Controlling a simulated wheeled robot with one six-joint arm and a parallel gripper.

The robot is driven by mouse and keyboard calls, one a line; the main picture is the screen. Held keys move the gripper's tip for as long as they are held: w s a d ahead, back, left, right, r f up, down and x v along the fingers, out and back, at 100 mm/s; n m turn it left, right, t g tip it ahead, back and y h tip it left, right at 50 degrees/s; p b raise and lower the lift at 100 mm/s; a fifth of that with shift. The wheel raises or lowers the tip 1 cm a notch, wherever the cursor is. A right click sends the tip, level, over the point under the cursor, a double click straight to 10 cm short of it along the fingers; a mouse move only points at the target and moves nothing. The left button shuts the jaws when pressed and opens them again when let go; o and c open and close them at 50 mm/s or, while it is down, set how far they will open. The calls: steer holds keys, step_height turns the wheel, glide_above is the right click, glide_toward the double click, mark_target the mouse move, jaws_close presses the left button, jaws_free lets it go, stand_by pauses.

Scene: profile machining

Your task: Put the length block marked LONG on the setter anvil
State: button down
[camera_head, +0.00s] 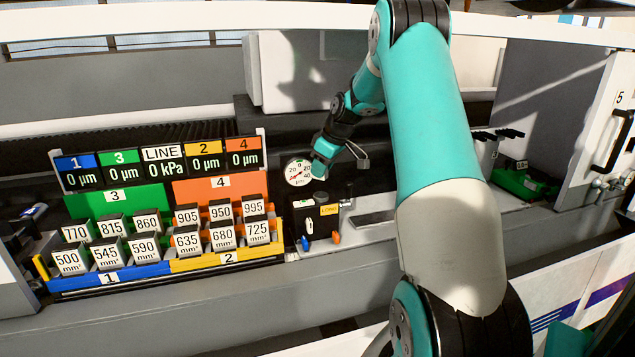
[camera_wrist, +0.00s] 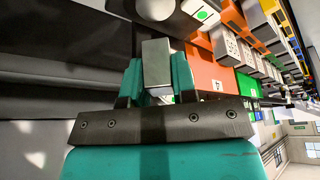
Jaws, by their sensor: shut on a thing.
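My gripper (camera_wrist: 155,78) is shut on a plain grey metal block (camera_wrist: 156,62), held between its two teal fingers in the wrist view. No marking shows on the block's visible face. In the head view my gripper (camera_head: 322,166) is just right of a round dial gauge (camera_head: 298,171), and the held block cannot be made out there. Below it stands a black unit (camera_head: 313,226) with a yellow label reading LONG (camera_head: 328,210) and a blue and an orange knob. I cannot make out the anvil's surface.
Left of the black unit is a stepped rack (camera_head: 110,281) with several number-marked blocks, from 500 to 995. Display panels (camera_head: 160,165) stand behind it. My arm crosses the middle right of the head view. A green item (camera_head: 525,184) lies farther right.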

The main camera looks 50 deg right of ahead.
mark_target(324, 179)
steer(key=shift+a+f+p, duration=0.1)
steer(key=shift+f+p, duration=0.55)
steer(key=shift+f, duration=1.75)
steer(key=c, duration=0.9)
jaws_free()
steer(key=shift+f, duration=0.15)
steer(key=b+v, duration=0.3)
steer(key=v, duration=0.9)
steer(key=shift+s, duration=0.1)
